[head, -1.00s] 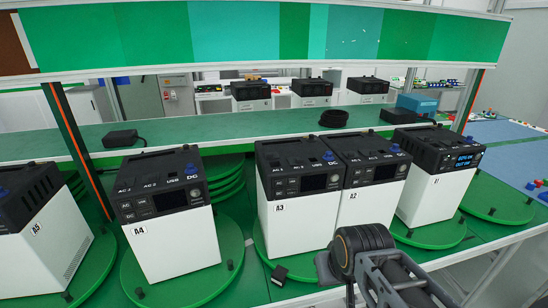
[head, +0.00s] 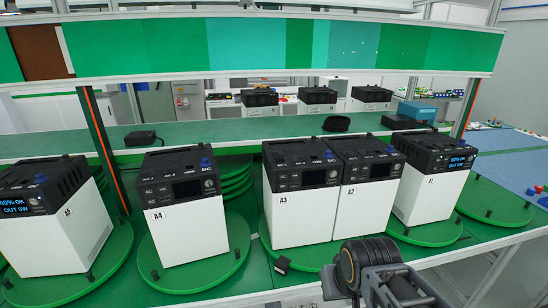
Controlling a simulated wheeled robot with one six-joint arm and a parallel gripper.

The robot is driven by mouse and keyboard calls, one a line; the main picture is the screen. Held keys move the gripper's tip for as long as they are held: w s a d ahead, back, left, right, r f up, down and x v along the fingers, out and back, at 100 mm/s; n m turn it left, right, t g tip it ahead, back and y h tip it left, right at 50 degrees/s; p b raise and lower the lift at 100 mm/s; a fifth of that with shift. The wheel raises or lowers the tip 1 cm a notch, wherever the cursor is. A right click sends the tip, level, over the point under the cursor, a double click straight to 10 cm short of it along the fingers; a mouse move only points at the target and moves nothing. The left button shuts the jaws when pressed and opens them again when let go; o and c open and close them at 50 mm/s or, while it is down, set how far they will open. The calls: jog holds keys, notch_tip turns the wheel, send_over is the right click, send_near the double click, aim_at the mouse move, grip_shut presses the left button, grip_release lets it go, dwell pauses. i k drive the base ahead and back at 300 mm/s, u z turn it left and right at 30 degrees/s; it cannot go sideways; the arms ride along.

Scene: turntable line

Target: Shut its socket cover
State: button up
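Several power units with white bodies and black tops stand in a row: A5 (head: 55,245), A4 (head: 190,235), A3 (head: 300,220), A2 (head: 362,207) and A1 (head: 432,197). The socket covers are too small to make out as open or shut. Part of my arm shows at the lower right, in front of A2 and well apart from the unit tops. My gripper's fingertips are not visible.
The units stand on green turntables, such as A4's turntable (head: 225,262). A small black block (head: 282,265) lies on the rim before A3. A coloured panel spans overhead.

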aim_at(279, 153)
jog(key=u, duration=0.35)
jog(key=k, duration=0.15)
jog(key=z, duration=1.4)
jog(key=i, duration=0.95)
jog(key=u, duration=0.25)
